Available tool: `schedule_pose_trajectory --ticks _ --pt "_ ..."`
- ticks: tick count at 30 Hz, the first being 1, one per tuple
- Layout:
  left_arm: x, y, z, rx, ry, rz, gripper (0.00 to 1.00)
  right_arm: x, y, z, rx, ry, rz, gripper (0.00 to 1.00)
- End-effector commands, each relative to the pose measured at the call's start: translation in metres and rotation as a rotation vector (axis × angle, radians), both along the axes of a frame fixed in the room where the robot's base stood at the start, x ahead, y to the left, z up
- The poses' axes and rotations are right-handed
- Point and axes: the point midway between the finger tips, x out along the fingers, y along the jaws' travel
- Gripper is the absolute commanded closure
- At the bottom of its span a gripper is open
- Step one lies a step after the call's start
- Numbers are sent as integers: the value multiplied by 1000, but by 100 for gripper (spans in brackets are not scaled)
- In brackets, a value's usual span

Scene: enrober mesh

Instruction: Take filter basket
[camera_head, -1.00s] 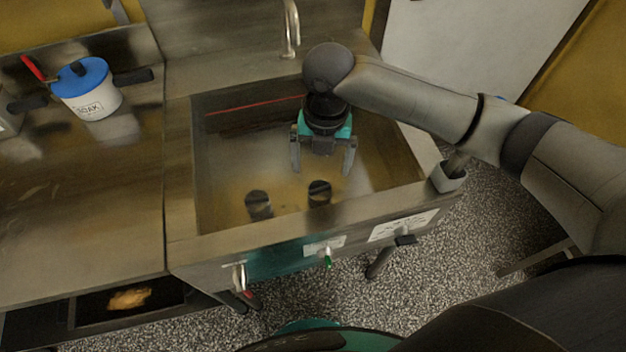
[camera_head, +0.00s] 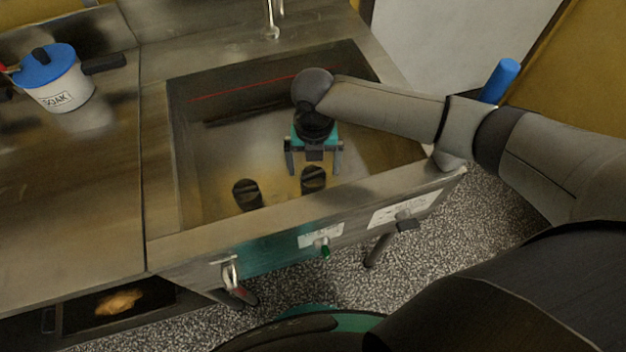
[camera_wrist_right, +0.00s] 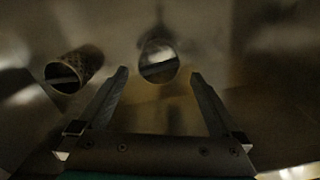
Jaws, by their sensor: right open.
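Two dark, short cylinders that look like filter baskets stand in the sunken metal basin (camera_head: 215,140). The left basket (camera_head: 247,194) shows mesh-like sides in the right wrist view (camera_wrist_right: 84,66). The right basket (camera_head: 313,180) shows a round mouth with a bar across it in the wrist view (camera_wrist_right: 158,62). My right gripper (camera_head: 313,170) is open and empty, pointing down over the basin close to the right basket. In the wrist view this basket appears between and slightly beyond the fingertips; contact cannot be told. My left gripper is not in view.
The basin's front rim (camera_head: 300,213) lies close in front of the baskets. A white pot with a blue lid (camera_head: 58,88) stands on the left counter (camera_head: 70,190). A tap (camera_head: 273,20) is behind the basin. A blue handle (camera_head: 501,80) rises at the right.

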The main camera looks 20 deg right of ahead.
Motion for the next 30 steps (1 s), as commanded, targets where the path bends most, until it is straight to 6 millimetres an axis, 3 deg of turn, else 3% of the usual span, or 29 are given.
schedule_pose_trajectory --ticks 9,19,30 --pt "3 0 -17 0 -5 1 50 8 -1 -44 -1 3 0 0" --pt "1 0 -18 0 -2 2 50 8 -1 -48 -2 1 0 1" --pt "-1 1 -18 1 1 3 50 8 -1 -48 -2 1 0 43"
